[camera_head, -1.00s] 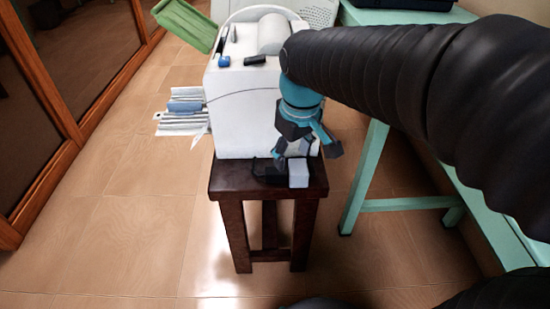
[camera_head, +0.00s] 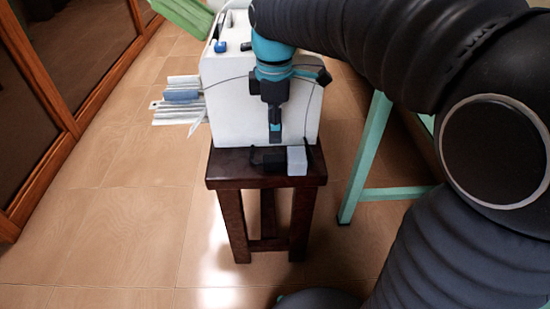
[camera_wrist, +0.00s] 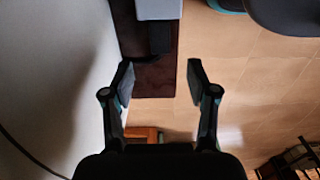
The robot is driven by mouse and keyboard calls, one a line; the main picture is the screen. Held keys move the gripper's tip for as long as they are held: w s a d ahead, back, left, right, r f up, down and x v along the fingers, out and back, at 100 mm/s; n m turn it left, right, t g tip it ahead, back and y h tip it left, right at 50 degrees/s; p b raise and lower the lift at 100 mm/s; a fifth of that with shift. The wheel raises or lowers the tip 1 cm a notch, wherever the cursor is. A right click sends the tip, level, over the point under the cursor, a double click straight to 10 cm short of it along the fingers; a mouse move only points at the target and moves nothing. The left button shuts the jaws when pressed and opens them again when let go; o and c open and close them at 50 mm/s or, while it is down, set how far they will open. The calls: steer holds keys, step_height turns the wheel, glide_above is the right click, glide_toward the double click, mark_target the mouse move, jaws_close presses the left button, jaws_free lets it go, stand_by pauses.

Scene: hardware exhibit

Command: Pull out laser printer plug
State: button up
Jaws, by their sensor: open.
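The white laser printer (camera_head: 225,110) stands on a dark wooden stool (camera_head: 228,180). A black plug (camera_head: 266,159) lies on the stool top in front of it, against a pale grey socket block (camera_head: 297,161). My gripper (camera_head: 275,138) points down just above and behind the plug, close to the printer's front face. In the wrist view my gripper (camera_wrist: 161,78) is open with nothing between its fingers. There the black plug (camera_wrist: 160,38) and the grey block (camera_wrist: 158,9) lie beyond the fingertips, toward the top. Whether the plug's pins are in the block is hidden.
A thin cable (camera_head: 228,80) runs along the printer. Papers and a blue item (camera_head: 182,95) stick out at its left. A turquoise table frame (camera_head: 365,155) stands to the right. Wooden cabinet doors (camera_head: 60,80) line the left. The tiled floor (camera_head: 120,220) in front is clear.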

mark_target(275, 158)
step_height(275, 158, down, 10)
steer(key=shift+f+b, duration=0.2)
steer(key=shift+b, duration=0.4)
jaws_close()
